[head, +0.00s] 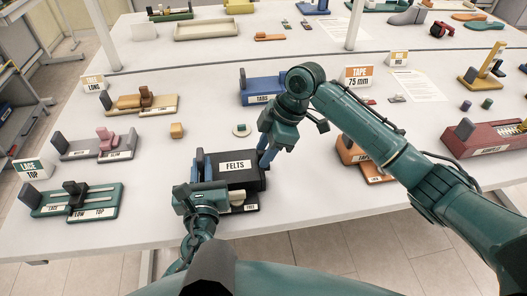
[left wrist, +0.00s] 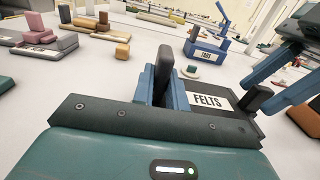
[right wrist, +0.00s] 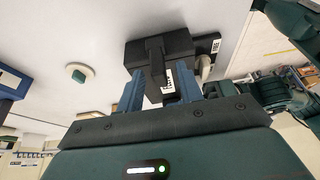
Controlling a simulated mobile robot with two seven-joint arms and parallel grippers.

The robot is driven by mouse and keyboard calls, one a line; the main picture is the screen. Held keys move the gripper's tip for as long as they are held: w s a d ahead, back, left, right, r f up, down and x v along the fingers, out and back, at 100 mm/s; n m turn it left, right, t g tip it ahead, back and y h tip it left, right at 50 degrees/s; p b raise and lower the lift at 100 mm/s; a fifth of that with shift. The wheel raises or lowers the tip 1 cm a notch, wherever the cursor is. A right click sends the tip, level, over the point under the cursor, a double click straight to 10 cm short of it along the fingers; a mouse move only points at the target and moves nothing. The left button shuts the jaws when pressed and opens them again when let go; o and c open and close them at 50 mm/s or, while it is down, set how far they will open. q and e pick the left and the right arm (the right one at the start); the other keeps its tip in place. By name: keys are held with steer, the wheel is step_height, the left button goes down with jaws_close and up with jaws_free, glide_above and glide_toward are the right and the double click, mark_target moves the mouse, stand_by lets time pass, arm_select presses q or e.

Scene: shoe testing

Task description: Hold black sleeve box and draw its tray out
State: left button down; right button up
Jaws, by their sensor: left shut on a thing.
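The black sleeve box (head: 247,179), labelled FELTS, sits near the front edge of the table. It also shows in the left wrist view (left wrist: 232,118). My left gripper (head: 201,166) is shut on a dark upright block (left wrist: 168,77) at the box's left end. My right gripper (head: 268,156) is at the box's right end. In the right wrist view its fingers (right wrist: 160,93) are apart, with a dark tab (right wrist: 155,62) on the black box (right wrist: 178,47) between or just beyond them. I cannot tell whether they touch it. The tray inside is hidden.
A base with a small label (head: 251,208) and a pale piece stand before the box. A blue TABS stand (head: 262,98) is behind; an orange TAPE stand (head: 352,150) lies right.

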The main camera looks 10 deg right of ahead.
steer(key=shift+a+f, duration=0.25)
steer(key=shift+f, duration=0.35)
steer(key=shift+c, duration=0.6)
jaws_close()
